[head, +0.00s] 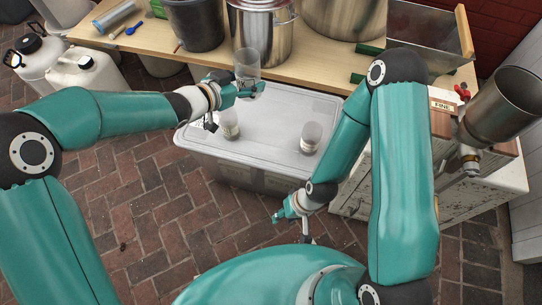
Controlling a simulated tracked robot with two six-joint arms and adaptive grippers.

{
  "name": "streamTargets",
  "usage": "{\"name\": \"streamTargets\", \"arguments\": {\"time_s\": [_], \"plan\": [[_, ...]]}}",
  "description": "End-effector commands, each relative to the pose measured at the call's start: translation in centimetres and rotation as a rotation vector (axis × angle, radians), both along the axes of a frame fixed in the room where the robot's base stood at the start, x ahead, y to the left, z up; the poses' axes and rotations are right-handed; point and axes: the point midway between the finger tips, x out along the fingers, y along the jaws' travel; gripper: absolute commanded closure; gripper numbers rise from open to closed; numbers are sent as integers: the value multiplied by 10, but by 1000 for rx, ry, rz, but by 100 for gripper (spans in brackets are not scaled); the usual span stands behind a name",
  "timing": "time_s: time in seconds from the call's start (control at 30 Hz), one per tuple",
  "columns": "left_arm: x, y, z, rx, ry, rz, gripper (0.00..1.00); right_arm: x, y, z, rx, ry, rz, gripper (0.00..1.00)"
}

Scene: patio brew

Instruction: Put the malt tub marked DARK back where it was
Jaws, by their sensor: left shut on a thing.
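My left gripper (246,90) is shut on a clear tub (247,63) and holds it upright near the front edge of the wooden bench, over the far side of the storage box. The tub's marking does not show, so I cannot tell whether it is the DARK one. Two other clear tubs stand on the box's pale lid (265,112): one at the left (230,124) and one at the right (310,138). Their labels are too small to read. My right gripper (284,214) is low in front of the box, apart from the tubs; its jaw opening is unclear.
The wooden bench (150,40) carries a dark bucket (194,22), a steel pot (262,35) and a larger pot (343,15). At right, a cabinet (485,188) has a FINE label (442,106) and a metal hopper (503,105). White jugs (85,75) stand at left. Brick floor is clear in front.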

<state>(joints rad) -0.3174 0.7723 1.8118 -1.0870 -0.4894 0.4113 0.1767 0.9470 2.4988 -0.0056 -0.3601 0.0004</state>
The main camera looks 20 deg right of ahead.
Motion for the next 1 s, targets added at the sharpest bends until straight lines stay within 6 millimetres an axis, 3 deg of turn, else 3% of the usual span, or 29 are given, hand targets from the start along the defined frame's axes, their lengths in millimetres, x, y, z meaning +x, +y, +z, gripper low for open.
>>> {"name": "streamTargets", "arguments": {"time_s": [0.03, 0.2, 0.47, 1.0], "plan": [[-3, -12, -28, -1, -4, -38, 74, 0, 0, -31, 0, 0, 0, 60], [-8, -37, -55, -2, -2, -116, 74, 0, 0, -62, 0, 0, 0, 60], [-10, -48, -77, -1, 2, -149, 74, 0, 0, -81, 0, -1, 0, 60], [-11, -48, -205, -2, 3, -148, 74, 0, 0, -140, 0, 0, 0, 60]]}}
